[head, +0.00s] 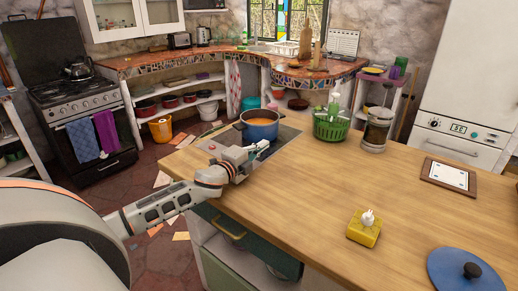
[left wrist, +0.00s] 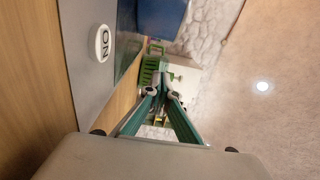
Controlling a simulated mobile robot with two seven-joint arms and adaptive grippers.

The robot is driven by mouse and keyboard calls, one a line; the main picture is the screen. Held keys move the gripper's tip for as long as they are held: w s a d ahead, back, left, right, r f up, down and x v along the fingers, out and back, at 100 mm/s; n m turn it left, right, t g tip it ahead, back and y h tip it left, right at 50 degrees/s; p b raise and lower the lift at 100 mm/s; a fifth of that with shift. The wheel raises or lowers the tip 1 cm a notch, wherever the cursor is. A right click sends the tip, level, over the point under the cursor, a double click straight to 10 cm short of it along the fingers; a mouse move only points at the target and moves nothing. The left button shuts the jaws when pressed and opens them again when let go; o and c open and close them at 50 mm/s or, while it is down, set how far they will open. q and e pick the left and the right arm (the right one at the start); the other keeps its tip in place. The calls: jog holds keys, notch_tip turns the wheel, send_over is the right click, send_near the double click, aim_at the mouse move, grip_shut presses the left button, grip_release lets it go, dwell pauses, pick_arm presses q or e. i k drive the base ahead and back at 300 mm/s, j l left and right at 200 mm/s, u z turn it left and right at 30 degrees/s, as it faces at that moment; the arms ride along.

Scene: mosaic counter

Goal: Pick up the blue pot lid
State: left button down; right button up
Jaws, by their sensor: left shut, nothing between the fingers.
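The blue pot lid (head: 463,272) with a dark round knob lies on the wooden counter at the bottom right of the head view, partly cut off by the frame's edge. My left gripper (head: 262,146) is by the blue pot (head: 260,124) on the hob, far to the left of the lid. In the left wrist view its fingers (left wrist: 162,92) come together at the tips, shut and empty. Part of the blue pot shows at the top of that view (left wrist: 160,15). My right gripper is in neither view.
A yellow block with a white top piece (head: 364,228) stands between my left gripper and the lid. A green basket (head: 331,124), a glass press jar (head: 377,129) and a framed tablet-like board (head: 448,176) stand farther back. The middle of the counter is clear.

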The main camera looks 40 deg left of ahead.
aim_at(449, 269)
jog(key=k, duration=1)
